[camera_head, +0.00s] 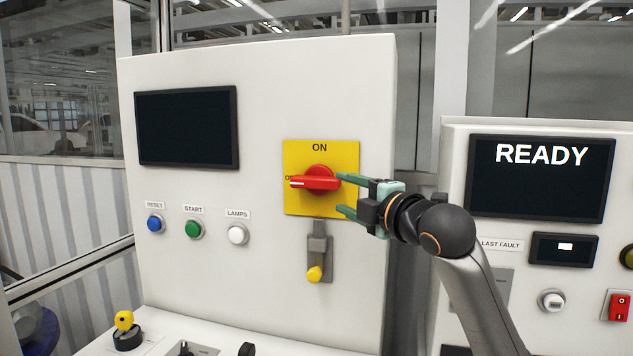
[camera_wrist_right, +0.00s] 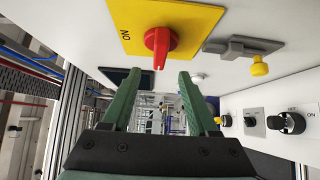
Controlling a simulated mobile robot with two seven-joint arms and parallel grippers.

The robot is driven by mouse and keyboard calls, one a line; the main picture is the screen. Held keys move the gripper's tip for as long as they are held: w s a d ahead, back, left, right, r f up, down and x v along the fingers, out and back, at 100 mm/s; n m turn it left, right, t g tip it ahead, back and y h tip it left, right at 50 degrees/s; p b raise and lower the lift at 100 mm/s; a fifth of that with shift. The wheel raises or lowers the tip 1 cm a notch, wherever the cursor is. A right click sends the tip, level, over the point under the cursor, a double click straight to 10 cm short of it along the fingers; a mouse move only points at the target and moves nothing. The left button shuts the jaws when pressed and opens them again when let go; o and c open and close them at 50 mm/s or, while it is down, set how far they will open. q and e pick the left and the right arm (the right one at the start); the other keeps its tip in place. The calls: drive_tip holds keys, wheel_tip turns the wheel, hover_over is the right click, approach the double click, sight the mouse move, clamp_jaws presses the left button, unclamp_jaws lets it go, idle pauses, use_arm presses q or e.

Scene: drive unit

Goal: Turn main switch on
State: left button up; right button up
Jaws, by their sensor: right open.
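The main switch is a red rotary handle (camera_head: 317,179) on a yellow plate (camera_head: 338,206) on the white panel. The handle lies level, its white-marked end pointing left at the partly hidden OFF label; ON is printed above it. My right gripper (camera_head: 343,194), with green fingers, is open and empty just right of the handle. In the right wrist view the handle (camera_wrist_right: 160,44) shows beyond and between the open fingertips (camera_wrist_right: 158,75), apparently not touched. Whether the upper fingertip touches the plate cannot be told. My left gripper is not in view.
A grey hasp with a yellow knob (camera_head: 314,275) hangs below the plate. Blue, green and white buttons (camera_head: 194,229) and a dark screen (camera_head: 187,126) are at left. A second panel at right has a screen (camera_head: 540,180) reading READY.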

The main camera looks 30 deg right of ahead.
sight(320, 185)
drive_tip(key=w+p, duration=0.1)
drive_tip(key=w, duration=0.5)
drive_tip(key=w+p, duration=0.1)
drive_tip(key=w, duration=0.3)
drive_tip(key=shift+d+p, duration=0.3)
drive_tip(key=shift+d, duration=0.05)
drive_tip(key=shift+c, duration=0.2)
clamp_jaws()
